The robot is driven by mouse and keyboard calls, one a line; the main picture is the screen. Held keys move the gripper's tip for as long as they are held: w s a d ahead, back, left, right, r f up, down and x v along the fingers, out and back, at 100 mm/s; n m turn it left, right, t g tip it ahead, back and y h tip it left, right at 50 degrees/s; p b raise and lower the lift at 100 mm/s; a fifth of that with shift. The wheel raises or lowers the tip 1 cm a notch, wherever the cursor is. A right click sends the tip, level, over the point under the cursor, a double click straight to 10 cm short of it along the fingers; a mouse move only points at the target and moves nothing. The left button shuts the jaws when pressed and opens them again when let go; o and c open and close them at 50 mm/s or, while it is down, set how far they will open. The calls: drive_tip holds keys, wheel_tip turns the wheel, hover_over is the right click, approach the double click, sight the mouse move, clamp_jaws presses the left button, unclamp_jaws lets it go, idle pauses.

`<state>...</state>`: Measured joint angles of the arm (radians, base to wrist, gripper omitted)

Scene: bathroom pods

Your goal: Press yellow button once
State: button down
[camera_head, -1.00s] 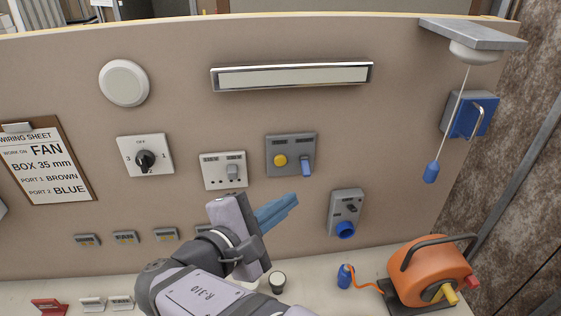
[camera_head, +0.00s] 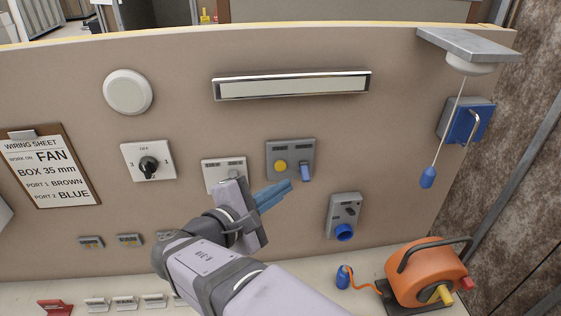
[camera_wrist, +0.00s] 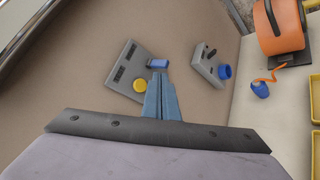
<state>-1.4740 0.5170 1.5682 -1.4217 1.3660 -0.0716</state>
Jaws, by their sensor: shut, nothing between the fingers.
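I cannot tell how far the tips are from the plate. The button is unobstructed in both views.
A white switch plate (camera_head: 222,168), partly hidden by my gripper, is to the left. A grey socket box (camera_head: 343,214) with a blue round port is at lower right. An orange cable reel (camera_head: 428,270) stands on the bench. A pull cord (camera_head: 428,177) hangs at the right.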

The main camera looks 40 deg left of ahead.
drive_tip(key=shift+w+a+p, duration=0.3)
drive_tip(key=shift+w+a, duration=0.75)
drive_tip(key=shift+w+a, duration=0.15)
idle(1.5)
drive_tip(key=shift+w+a, duration=0.15)
drive_tip(key=shift+w+a, duration=0.35)
idle(1.0)
drive_tip(key=shift+s+d, duration=0.1)
drive_tip(key=shift+s+d+b, duration=0.55)
drive_tip(key=shift+s, duration=0.1)
idle(0.5)
drive_tip(key=shift+s+d+b, duration=1.5)
drive_tip(key=shift+s+d, duration=0.15)
drive_tip(key=shift+d, duration=0.1)
